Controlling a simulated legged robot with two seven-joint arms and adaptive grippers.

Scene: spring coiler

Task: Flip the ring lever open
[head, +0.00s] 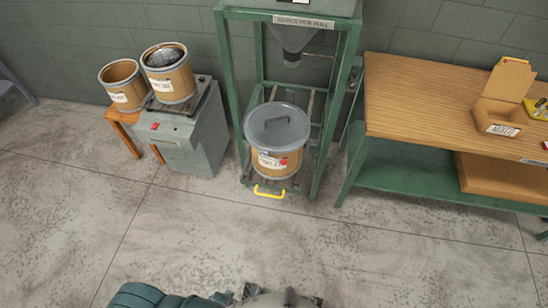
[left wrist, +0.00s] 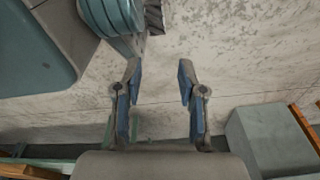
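A tan fibre drum (head: 279,164) with a grey lid (head: 277,124) stands upright in the green frame in the head view. A grey ring runs around the lid's edge, and a small red spot (head: 283,162) shows at the drum's front right. I cannot clearly make out the ring lever at this size. My left gripper (left wrist: 160,72) is open and empty in the left wrist view, its two fingers apart above bare floor. It is well away from the drum. My right gripper is not seen in either view.
The green frame (head: 348,60) has posts around the drum and a hopper (head: 292,38) above. A yellow handle (head: 269,192) sticks out in front. A wooden bench (head: 420,95) stands right. The front floor is clear.

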